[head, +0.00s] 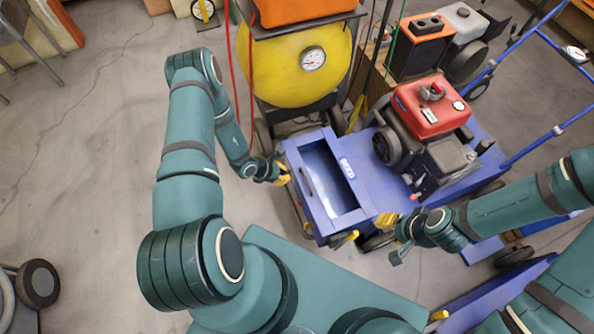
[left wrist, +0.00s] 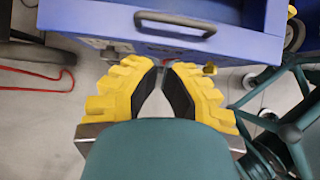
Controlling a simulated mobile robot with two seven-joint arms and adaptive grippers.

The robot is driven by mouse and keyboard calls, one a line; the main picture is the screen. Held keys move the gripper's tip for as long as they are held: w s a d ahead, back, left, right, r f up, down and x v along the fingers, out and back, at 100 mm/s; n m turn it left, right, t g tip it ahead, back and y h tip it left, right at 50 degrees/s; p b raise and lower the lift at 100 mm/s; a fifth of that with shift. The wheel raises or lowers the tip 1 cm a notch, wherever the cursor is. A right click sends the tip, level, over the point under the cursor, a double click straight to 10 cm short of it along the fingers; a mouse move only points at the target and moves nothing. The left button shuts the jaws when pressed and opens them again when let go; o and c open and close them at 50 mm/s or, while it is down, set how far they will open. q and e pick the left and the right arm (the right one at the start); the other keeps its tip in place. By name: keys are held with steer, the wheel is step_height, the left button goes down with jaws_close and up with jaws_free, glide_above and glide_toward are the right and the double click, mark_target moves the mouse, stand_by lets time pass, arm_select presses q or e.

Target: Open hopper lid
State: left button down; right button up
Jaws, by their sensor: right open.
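The hopper (head: 333,222) is a blue box on the machine in the middle of the head view. A bright grey interior shows inside its rim. A dark bar handle (head: 306,179) is on its left side; the handle also shows in the left wrist view (left wrist: 175,21) on a blue panel. My left gripper (head: 284,173) is just left of the hopper, near the handle. My right gripper (head: 386,226) is open, right of the hopper's near corner.
A red engine (head: 431,106) stands on the blue deck right of the hopper. A yellow tank (head: 292,70) with a gauge stands behind. A blue handlebar (head: 530,145) is at the right. Bare floor (head: 80,150) lies at the left.

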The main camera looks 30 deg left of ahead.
mark_target(302, 180)
arm_select(q)
steer(key=b+x, duration=0.2)
steer(key=x, duration=0.6)
steer(key=shift+s+d, duration=0.1)
steer(key=shift+s, duration=0.05)
steer(key=shift+w+d+f+b, duration=0.3)
steer(key=shift+w+f, duration=0.05)
steer(key=shift+f, duration=0.15)
steer(key=shift+r, duration=0.1)
